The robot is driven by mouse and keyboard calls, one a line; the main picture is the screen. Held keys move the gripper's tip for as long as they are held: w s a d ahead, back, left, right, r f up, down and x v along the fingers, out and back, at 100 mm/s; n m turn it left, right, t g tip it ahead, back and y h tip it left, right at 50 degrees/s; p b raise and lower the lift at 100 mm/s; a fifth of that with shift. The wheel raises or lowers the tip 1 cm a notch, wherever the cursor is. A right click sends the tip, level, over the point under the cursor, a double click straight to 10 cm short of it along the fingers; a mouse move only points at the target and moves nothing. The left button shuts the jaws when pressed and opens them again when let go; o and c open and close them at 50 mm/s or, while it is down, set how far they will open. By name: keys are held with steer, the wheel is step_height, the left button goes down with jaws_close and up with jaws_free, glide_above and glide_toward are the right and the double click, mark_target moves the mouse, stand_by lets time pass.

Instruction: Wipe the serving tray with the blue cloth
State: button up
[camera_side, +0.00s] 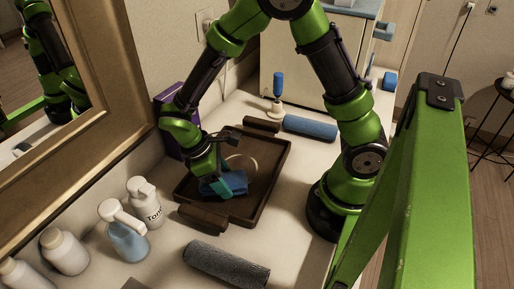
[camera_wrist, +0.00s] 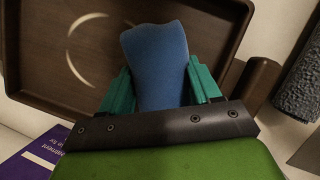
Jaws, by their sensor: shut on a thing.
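The serving tray (camera_side: 272,183) is dark brown with raised sides and lies on the counter. It also fills the upper left of the wrist view (camera_wrist: 45,87). A pale ring-shaped mark (camera_wrist: 75,48) shows on its floor. The blue cloth (camera_side: 209,187) is at the tray's left part in the side view; it stands out between the teal fingers in the wrist view (camera_wrist: 157,65). My gripper (camera_wrist: 157,88) is shut on the cloth, low over the tray floor. Whether the cloth presses on the floor I cannot tell.
A spray bottle (camera_side: 127,238) and a pump bottle (camera_side: 146,203) stand left of the tray. A rolled grey towel (camera_side: 226,264) lies in front and a rolled blue towel (camera_side: 310,128) behind. A purple box (camera_side: 168,103) stands by the wall.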

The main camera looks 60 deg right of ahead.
mark_target(253, 153)
steer(key=shift+f, duration=0.85)
stand_by(0.9)
steer(key=shift+w+d, duration=0.2)
steer(key=shift+d, duration=2.45)
steer(key=shift+w+d, duration=0.2)
steer(key=shift+d, duration=2.4)
steer(key=shift+w+d, duration=0.2)
steer(key=shift+d, duration=2.45)
steer(key=shift+a, duration=0.2)
steer(key=shift+a, duration=0.15)
